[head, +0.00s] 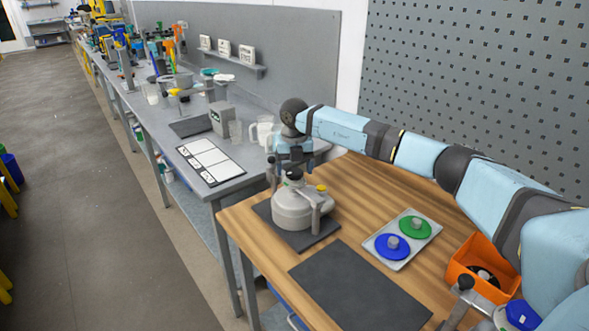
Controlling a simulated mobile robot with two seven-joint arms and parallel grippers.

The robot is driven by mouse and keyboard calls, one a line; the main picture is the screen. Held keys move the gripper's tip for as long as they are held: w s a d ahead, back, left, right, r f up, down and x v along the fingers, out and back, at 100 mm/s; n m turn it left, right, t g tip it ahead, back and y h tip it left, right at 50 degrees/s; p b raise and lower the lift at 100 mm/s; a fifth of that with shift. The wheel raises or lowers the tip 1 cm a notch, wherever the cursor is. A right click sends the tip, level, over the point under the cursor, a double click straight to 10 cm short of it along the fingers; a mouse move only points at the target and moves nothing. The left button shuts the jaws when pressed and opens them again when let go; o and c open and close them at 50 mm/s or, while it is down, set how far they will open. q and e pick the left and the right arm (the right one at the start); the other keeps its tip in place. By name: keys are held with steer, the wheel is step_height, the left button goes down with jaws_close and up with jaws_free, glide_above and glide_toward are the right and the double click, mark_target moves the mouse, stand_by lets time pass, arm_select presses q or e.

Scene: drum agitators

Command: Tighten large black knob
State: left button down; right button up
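A round grey agitator unit (292,212) stands on a dark square mat (320,232) at the left of the wooden table. A black knob (294,174) sits on top of it, partly hidden by my gripper. A small yellow knob (321,188) shows on its right side, above a grey upright part. My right gripper (292,174) points down over the unit. Its fingers look spread on either side of the black knob, with a gap; contact is hard to judge at this size.
A grey tray (406,263) holds a blue disc (392,247) and a green disc (414,227). An orange bin (458,271) stands right of it. A dark mat (358,290) lies bare in front. A cluttered grey bench (240,180) adjoins at the left.

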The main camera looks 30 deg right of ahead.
mark_target(294, 172)
steer(key=shift+f, duration=0.15)
step_height(294, 172, up, 14)
steer(key=b, duration=0.1)
steer(key=shift+b, duration=0.3)
steer(key=shift+s+f, duration=0.1)
stand_by(0.5)
